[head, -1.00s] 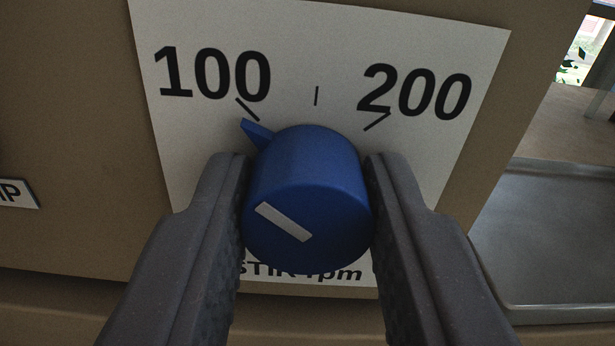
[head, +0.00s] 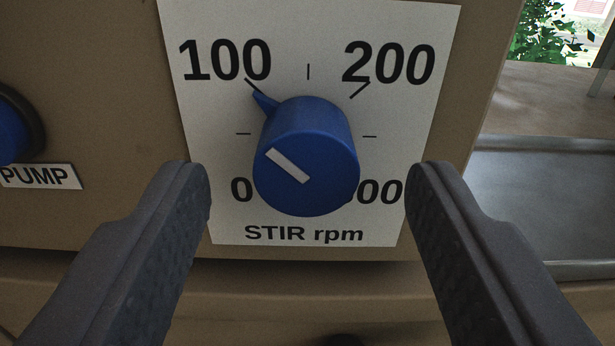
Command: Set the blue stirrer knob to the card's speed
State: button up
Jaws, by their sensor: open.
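The blue stirrer knob (head: 310,150) sits on a white dial plate (head: 405,225) marked "STIR rpm". Its pointer and white stripe lean up and left, and the pointer tip is at the tick by 100. The plate also shows 0, 200 and a partly hidden number ending in 00 at lower right. My gripper (head: 309,185) is open, with one finger on each side of the knob, clear of it and back from the panel. No speed card is in view.
A blue knob or button (head: 14,130) with a PUMP label (head: 38,176) is at the left edge of the tan panel (head: 110,80). A grey metal tray (head: 545,200) lies to the right. Green leaves show at top right.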

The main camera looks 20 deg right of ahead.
jog(key=shift+v, duration=2.35)
jog(key=p+v, duration=0.2)
jog(key=v, duration=1.1)
jog(key=shift+s, duration=0.35)
jog(key=shift+a, duration=0.1)
jog(key=shift+c, duration=0.3)
